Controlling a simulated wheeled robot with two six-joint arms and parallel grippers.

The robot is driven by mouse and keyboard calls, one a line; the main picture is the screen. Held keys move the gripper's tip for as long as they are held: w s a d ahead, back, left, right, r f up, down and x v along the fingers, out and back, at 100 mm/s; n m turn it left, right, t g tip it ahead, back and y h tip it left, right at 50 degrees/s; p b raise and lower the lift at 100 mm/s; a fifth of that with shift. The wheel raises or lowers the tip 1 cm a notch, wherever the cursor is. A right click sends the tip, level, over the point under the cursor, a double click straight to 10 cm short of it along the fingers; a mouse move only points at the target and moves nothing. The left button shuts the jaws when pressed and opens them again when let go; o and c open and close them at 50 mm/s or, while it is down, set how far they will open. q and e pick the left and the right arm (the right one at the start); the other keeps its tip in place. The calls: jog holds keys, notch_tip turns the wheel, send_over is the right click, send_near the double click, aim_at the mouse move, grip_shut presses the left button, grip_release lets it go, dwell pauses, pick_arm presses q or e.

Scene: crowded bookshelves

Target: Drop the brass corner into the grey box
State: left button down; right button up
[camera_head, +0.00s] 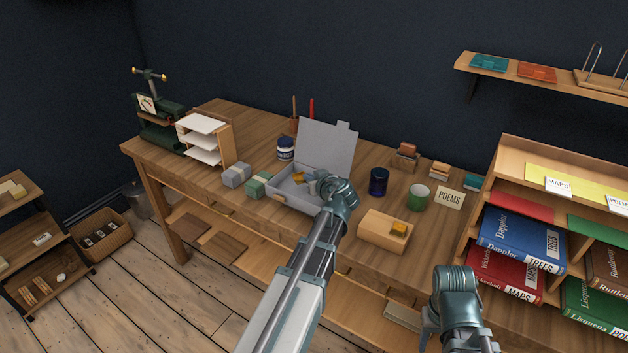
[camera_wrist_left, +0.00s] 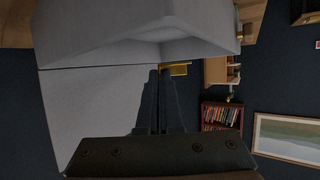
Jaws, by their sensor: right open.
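The grey box (camera_head: 292,198) stands on the workbench with its lid (camera_head: 327,147) raised at the back. My left gripper (camera_head: 311,186) reaches over the open box, its fingertips at the opening. It looks shut on the brass corner (camera_head: 299,177), a small golden piece sticking out to the left of the fingers. In the left wrist view the brass corner (camera_wrist_left: 178,68) shows at the fingertips (camera_wrist_left: 160,75), beside the grey walls of the box (camera_wrist_left: 130,35). Whether it touches the box inside is hidden. My right gripper (camera_head: 430,335) is low at the right front, away from the box.
A wooden block-like box (camera_head: 382,236) with a yellow piece (camera_head: 399,228) stands right of the grey box. A blue cup (camera_head: 378,182) and a green cup (camera_head: 418,197) stand behind it. Wrapped blocks (camera_head: 236,175) sit to the left. A bookshelf (camera_head: 520,153) fills the right.

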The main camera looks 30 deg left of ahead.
pick_arm(q)
jog(key=c, duration=1)
grip_release()
jog(key=p+v, duration=0.5)
jog(key=v, duration=0.8)
jog(key=shift+s+d, duration=0.25)
jog(key=shift+d, duration=0.1)
